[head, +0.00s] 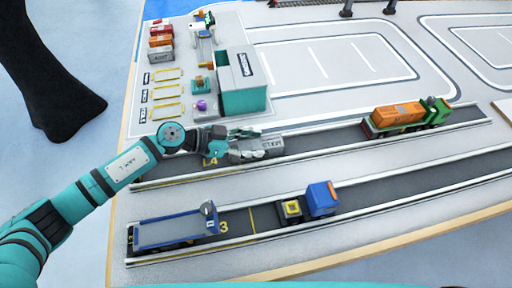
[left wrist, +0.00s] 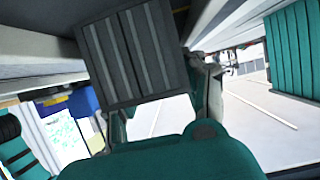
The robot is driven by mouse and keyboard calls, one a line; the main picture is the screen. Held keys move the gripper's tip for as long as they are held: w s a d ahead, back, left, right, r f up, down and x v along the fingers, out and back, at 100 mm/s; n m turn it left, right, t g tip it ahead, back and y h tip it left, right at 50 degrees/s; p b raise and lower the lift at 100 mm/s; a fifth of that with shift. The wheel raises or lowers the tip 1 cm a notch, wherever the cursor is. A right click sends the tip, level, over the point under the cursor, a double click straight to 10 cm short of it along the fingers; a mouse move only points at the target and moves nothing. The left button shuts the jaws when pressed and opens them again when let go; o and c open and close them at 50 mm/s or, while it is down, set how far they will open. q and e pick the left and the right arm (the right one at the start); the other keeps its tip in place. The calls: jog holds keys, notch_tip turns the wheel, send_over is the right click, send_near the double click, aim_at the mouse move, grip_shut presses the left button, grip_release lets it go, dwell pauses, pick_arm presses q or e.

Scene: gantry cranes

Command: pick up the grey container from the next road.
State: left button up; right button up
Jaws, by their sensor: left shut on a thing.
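The grey container (head: 268,146) is at the upper road, the one marked 4 (head: 211,161), in the head view. My left gripper (head: 238,147) reaches in from the left and is shut on the container's left part, which the fingers partly hide. In the left wrist view the container's ribbed grey face (left wrist: 130,55) fills the upper middle, close in front of the teal gripper body (left wrist: 170,158). I cannot tell whether the container is clear of the road surface. My right gripper is not in view.
An orange container (head: 398,113) sits on a green truck to the right on the same road. Small containers (head: 160,42) stand at the back left.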

pick_arm(q)
jog(key=c, duration=0.4)
jog(key=shift+c, duration=0.3)
jog(key=shift+r, duration=0.15)
